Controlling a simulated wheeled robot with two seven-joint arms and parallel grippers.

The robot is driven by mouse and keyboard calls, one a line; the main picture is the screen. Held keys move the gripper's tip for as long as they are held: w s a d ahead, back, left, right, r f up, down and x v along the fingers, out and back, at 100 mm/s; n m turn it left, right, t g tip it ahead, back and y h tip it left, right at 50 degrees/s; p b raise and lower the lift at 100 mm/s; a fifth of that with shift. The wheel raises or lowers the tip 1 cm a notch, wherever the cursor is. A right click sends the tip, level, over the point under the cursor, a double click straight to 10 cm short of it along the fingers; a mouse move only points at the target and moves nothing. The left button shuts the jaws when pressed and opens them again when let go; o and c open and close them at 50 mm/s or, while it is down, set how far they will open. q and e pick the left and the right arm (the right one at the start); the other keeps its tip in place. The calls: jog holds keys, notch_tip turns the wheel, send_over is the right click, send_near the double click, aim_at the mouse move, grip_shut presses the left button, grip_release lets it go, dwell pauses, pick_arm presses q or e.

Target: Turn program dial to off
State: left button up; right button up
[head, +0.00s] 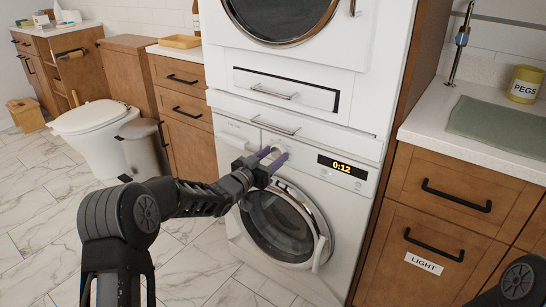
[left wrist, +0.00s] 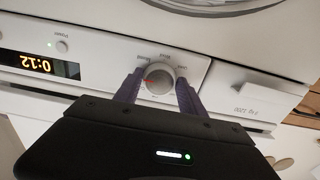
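The white washing machine (head: 345,190) has a lit 0:12 display (head: 342,166) on its panel. In the left wrist view the display (left wrist: 38,65) shows upside down. The round silver program dial (left wrist: 160,81) stands between the purple fingers of my left gripper (left wrist: 158,92). A red mark on the dial points left in that view. The fingers are apart, one on each side, with a narrow gap to the dial. In the head view my left gripper (head: 272,160) is at the panel and largely hides the dial. My right gripper is out of view.
The round washer door (head: 283,224) is closed just below my left gripper. A drawer with a handle (head: 275,125) is just above the panel. Wooden cabinets (head: 440,205) and a counter flank the right side. The tiled floor at left is open.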

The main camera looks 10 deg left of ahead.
pick_arm(q)
jog(key=c, duration=0.9)
jog(key=shift+o, duration=0.2)
jog(key=shift+n, duration=0.4)
jog(key=n+p, duration=0.1)
jog(key=n, duration=0.3)
jog(key=shift+p, duration=0.35)
jog(key=n+p, duration=0.1)
jog(key=n, duration=0.3)
jog(key=n+p, duration=0.1)
jog(key=n, duration=0.3)
jog(key=shift+d, duration=0.1)
jog(key=n, duration=0.5)
jog(key=shift+s+p, duration=0.1)
jog(key=shift+p, duration=0.3)
